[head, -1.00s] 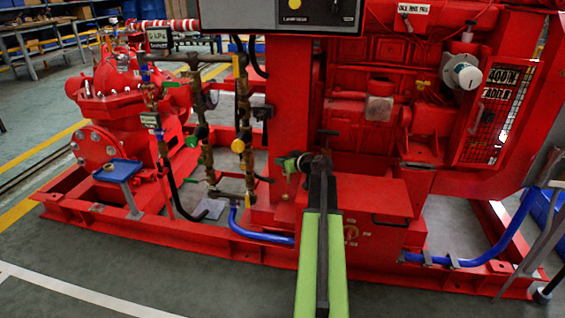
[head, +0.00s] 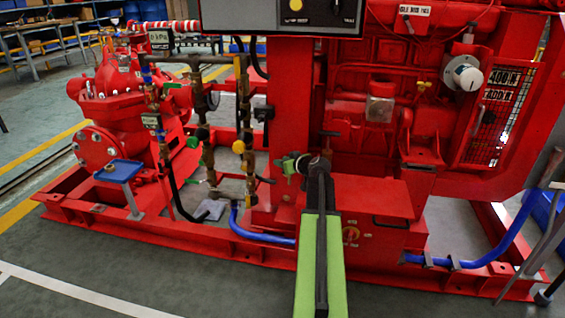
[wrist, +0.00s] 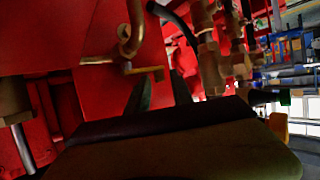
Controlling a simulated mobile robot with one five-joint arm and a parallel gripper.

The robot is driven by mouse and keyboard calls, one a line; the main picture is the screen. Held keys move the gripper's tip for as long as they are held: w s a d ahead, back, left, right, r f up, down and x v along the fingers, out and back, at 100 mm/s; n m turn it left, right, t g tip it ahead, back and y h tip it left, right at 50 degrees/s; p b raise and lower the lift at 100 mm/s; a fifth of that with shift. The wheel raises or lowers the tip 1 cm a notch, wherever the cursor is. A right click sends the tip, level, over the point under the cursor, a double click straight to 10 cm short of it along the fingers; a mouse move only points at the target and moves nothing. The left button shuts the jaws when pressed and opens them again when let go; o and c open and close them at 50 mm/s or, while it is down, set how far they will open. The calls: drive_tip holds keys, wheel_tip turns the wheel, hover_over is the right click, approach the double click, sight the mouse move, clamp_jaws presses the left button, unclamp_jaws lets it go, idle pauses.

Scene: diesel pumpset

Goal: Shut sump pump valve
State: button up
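My gripper (head: 290,163) is at the end of my green arm, beside the red engine base and pointing left. In the wrist view its two dark fingers (wrist: 160,95) stand apart with nothing visible between them. A brass curved pipe with a short lever (wrist: 145,70) hangs just beyond and above the fingertips, apart from them as far as I can tell. It may be the sump pump valve. In the head view a small brown T-shaped handle (head: 329,133) shows above my arm's end. My arm hides part of the area behind it.
Vertical brass pipes with green and yellow knobs (head: 238,147) stand left of my gripper. A red frame rail (head: 170,239) and blue hose (head: 262,235) run along the floor. A red block (head: 372,195) is right of my arm. The floor in front is clear.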

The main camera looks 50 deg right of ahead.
drive_tip(key=shift+d, duration=0.15)
drive_tip(key=s+d+r+n+y+p, duration=0.2)
drive_tip(key=s+r+n+y+p, duration=0.15)
drive_tip(key=s, duration=0.45)
drive_tip(key=s+d+r+n+y+p, duration=0.1)
drive_tip(key=s+r+n+y+p, duration=0.25)
drive_tip(key=s, duration=0.55)
drive_tip(key=w+a+r+g+p, duration=0.2)
drive_tip(key=a+p, duration=0.4)
drive_tip(key=a, duration=0.4)
drive_tip(key=w+a+r+m+g+y+p, duration=0.1)
drive_tip(key=w+a+r+g+p, duration=0.2)
drive_tip(key=w+a+p, duration=0.3)
drive_tip(key=w+a+r+m+g+p, duration=0.1)
drive_tip(key=w+a+r+g+p, duration=0.2)
drive_tip(key=a, duration=1.3)
drive_tip(key=w+r+p, duration=0.1)
drive_tip(key=w+p, duration=0.2)
drive_tip(key=p, duration=0.1)
drive_tip(key=shift+w+y, duration=0.15)
drive_tip(key=shift+y, duration=0.25)
